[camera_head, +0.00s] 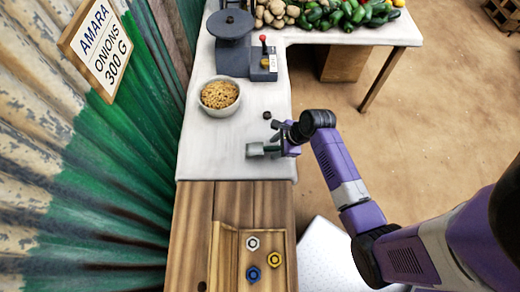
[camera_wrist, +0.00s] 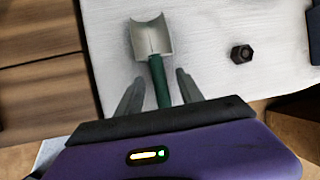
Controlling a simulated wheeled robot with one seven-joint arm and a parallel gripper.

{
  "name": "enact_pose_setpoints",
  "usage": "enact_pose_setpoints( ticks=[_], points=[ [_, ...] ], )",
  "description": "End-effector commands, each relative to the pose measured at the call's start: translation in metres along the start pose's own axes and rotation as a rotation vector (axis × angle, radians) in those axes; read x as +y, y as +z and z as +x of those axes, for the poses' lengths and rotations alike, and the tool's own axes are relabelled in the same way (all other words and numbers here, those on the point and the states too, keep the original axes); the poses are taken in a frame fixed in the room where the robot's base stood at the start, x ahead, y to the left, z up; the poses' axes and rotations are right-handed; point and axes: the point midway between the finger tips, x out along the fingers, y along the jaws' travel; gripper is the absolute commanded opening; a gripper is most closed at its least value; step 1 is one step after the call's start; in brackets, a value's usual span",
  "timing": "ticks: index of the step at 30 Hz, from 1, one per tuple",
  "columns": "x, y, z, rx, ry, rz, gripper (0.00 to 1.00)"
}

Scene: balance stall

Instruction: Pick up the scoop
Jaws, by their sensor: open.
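The scoop (camera_wrist: 150,38) has a pale metal head and a dark green handle, and it shows in the wrist view at upper centre, over the white counter. In the head view the scoop (camera_head: 256,150) is near the counter's front right edge, its handle pointing right towards my gripper. My gripper (camera_wrist: 158,92) is open, with one finger on each side of the green handle and a gap showing on both sides. The handle's end is hidden behind the gripper body. In the head view my gripper (camera_head: 284,148) is small and partly hides the handle.
A dark hex nut (camera_wrist: 241,54) lies on the white counter (camera_head: 215,150) near the scoop. A bowl of grain (camera_head: 220,96), a dark scale (camera_head: 231,45) and a red-knobbed box (camera_head: 264,64) stand farther back. A wooden tray (camera_head: 228,265) holds coloured nuts. Vegetables lie at the back.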

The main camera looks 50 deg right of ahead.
Motion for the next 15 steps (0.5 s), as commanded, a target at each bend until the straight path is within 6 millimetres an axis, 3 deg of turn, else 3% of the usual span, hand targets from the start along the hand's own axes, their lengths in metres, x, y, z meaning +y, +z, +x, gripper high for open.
enact_pose_setpoints(
  ticks=[2,9,15],
  points=[
    [0.0000,0.0000,-0.0002,0.000,0.000,0.000,0.44],
    [0.0000,-0.0002,-0.0003,0.000,0.000,0.000,0.00],
    [-0.0002,0.0000,-0.0005,0.000,-0.001,0.000,0.00]
  ],
)
